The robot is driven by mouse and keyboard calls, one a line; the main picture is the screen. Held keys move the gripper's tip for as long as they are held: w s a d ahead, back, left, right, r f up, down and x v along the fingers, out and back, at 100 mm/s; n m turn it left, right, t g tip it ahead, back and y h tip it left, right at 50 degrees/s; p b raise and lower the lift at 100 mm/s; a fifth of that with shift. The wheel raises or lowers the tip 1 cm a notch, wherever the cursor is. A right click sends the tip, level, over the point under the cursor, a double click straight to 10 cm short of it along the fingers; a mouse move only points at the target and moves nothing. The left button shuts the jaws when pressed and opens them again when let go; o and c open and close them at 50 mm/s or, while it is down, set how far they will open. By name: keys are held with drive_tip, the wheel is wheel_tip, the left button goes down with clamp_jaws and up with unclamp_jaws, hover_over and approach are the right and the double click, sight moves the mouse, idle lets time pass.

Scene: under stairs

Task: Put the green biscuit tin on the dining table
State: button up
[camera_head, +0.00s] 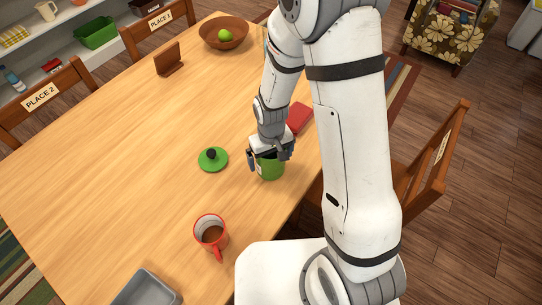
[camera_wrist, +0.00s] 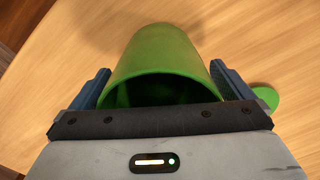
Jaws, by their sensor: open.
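The green biscuit tin (camera_head: 269,166) stands on the wooden dining table (camera_head: 130,170), near its right edge. In the wrist view the tin (camera_wrist: 160,58) appears as an open green cylinder with its dark inside showing. My gripper (camera_head: 267,158) is at the tin's top, with one blue finger on each side of it. The wrist view shows my gripper (camera_wrist: 165,88) open, with small gaps beside the tin. A green lid with a dark knob (camera_head: 212,158) lies on the table left of the tin. The lid's edge also shows in the wrist view (camera_wrist: 266,97).
A red mug (camera_head: 210,236) with brown contents and a grey tray (camera_head: 147,290) are at the table's near side. A red item (camera_head: 299,118) lies behind my gripper. A wooden bowl (camera_head: 223,34) holds a green fruit. A chair (camera_head: 432,160) stands right. The table's left middle is clear.

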drive_tip(key=shift+r, duration=0.1)
wheel_tip(320, 180, up, 12)
drive_tip(key=s+d+r+m+t, duration=0.2)
drive_tip(key=s+d+r+m, duration=0.2)
drive_tip(key=s+d+r, duration=0.8)
drive_tip(key=shift+s+d+r+t, duration=0.15)
drive_tip(key=shift+d+r+t, duration=0.2)
drive_tip(key=shift+r, duration=0.3)
